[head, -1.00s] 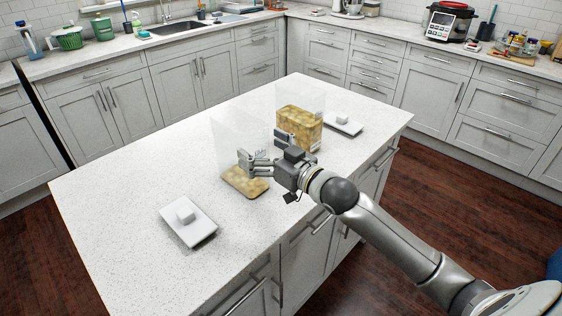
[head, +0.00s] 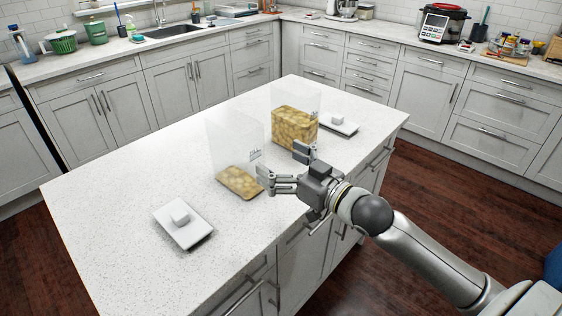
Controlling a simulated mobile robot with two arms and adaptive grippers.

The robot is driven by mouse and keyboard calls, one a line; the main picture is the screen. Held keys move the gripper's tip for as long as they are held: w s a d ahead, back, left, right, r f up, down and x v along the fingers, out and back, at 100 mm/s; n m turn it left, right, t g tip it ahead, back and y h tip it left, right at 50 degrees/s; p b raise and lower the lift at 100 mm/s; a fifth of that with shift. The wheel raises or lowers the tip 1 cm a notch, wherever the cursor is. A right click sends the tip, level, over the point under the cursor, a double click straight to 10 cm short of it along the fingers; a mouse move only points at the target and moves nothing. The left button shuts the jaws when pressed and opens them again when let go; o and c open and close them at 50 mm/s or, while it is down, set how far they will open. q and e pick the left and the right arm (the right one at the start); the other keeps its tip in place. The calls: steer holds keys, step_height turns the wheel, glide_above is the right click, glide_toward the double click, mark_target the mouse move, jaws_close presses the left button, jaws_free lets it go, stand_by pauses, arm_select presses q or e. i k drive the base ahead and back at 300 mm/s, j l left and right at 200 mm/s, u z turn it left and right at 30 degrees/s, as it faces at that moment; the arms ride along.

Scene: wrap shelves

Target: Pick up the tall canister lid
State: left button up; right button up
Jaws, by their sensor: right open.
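Two white rectangular lids with square knobs lie on the island. One lid (head: 197,236) is at the front left, and the other lid (head: 350,128) is at the back right, beyond the fuller canister. A clear canister (head: 228,138) with a shallow layer of yellowish food stands in the middle. A second clear canister (head: 294,128), filled higher, stands behind it to the right. I cannot tell which lid is the tall canister's. My right gripper (head: 284,166) is open and empty, just right of the front canister, its fingers pointing left. My left gripper is out of view.
The island top (head: 110,190) is clear around the front lid and to its left. The two canisters stand upright between the lids. Counters with a sink (head: 175,31) and a cooker (head: 443,23) line the walls, away from the island.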

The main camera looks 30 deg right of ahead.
mark_target(346, 129)
steer(key=z, duration=1.25)
